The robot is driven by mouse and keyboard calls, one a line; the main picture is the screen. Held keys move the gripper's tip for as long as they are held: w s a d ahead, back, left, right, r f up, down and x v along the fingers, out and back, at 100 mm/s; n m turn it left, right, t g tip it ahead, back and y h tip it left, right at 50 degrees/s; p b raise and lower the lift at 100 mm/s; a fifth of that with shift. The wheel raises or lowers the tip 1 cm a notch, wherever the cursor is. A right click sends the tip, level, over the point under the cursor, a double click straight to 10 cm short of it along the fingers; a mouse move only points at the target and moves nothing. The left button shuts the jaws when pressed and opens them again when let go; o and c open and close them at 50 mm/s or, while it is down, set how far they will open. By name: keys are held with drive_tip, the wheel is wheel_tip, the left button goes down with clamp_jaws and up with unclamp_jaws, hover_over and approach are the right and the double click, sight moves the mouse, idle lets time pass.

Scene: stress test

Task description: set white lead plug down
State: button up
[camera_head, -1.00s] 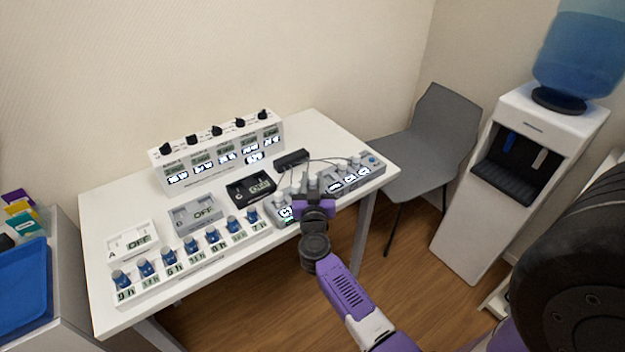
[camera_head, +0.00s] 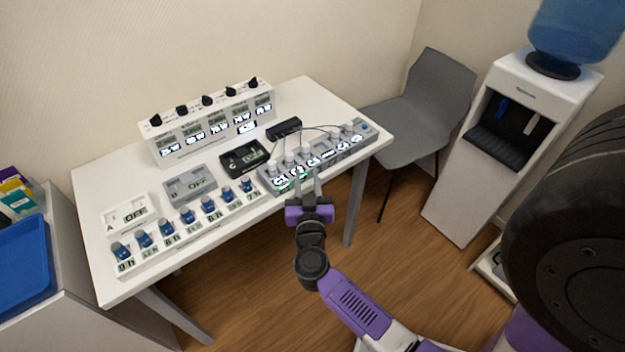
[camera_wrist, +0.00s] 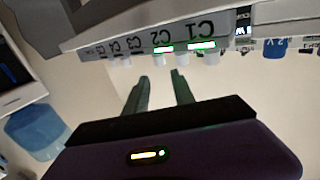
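My gripper (camera_head: 309,185) is open in front of the near edge of the grey channel unit (camera_head: 350,148) on the table. In the wrist view my gripper (camera_wrist: 160,76) has its two fingers apart, with nothing between them. That view shows the grey unit (camera_wrist: 238,24) upside down, with labels C1, C2 and further ones, and white cylindrical pieces, one near C1 (camera_wrist: 211,58) and one near C2 (camera_wrist: 158,60). The fingertips look apart from them. Thin leads run from a black block (camera_head: 284,128) toward the unit. I cannot tell which white piece is the lead plug.
A white panel with black knobs (camera_head: 165,150) stands at the table's back. Modules A (camera_head: 127,215), grey B (camera_head: 172,193) and black C (camera_head: 243,158) sit before it, with a blue-knobbed strip (camera_head: 185,236) in front. A grey chair (camera_head: 415,110) and water cooler (camera_head: 480,175) stand right.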

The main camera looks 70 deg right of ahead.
drive_tip(key=s+a+r+n+t+y, duration=0.2)
drive_tip(key=s+a+r+n+y, duration=0.1)
drive_tip(key=a, duration=0.7)
drive_tip(key=s+a+r+n+t+y, duration=0.2)
drive_tip(key=s+a+n+y, duration=0.3)
drive_tip(key=s+a+y, duration=0.3)
drive_tip(key=s+a+r+n+t+y, duration=0.3)
drive_tip(key=s+a+r+n+y, duration=0.2)
drive_tip(key=a, duration=0.8)
drive_tip(key=shift+s+a, duration=0.3)
drive_tip(key=shift+s, duration=0.55)
drive_tip(key=shift+d+f, duration=0.1)
